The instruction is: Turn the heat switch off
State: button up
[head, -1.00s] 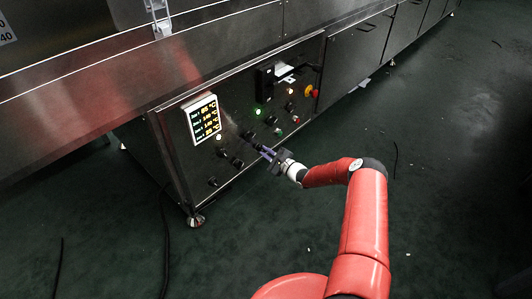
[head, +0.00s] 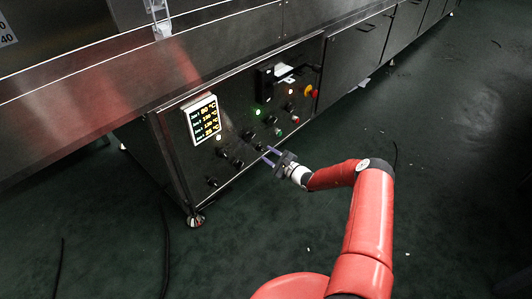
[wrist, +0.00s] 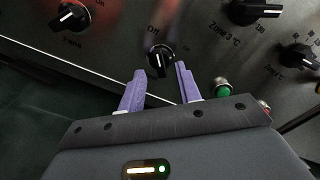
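A black rotary knob (wrist: 160,57) with a white pointer line is on the dark panel in the wrist view. An "Off" label is just above it, and its pointer is near vertical, toward that label. The knob's own name is not legible, so I cannot confirm it is the heat switch. My gripper (wrist: 160,72) is open, with its purple fingers apart and the knob just beyond and between their tips. No contact is clear. In the head view my gripper (head: 269,154) is just in front of the panel's lower right part.
The panel also carries a "Fans" knob (wrist: 72,16), a Zone 3 knob (wrist: 252,10), a green button (wrist: 222,87), a lit temperature display (head: 204,121) and a red-yellow emergency button (head: 311,92). The floor (head: 450,180) at right is mostly clear.

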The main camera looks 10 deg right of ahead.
jog(key=v, duration=0.5)
jog(key=shift+s+d, duration=0.15)
jog(key=shift+s, duration=0.15)
jog(key=shift+p, duration=0.3)
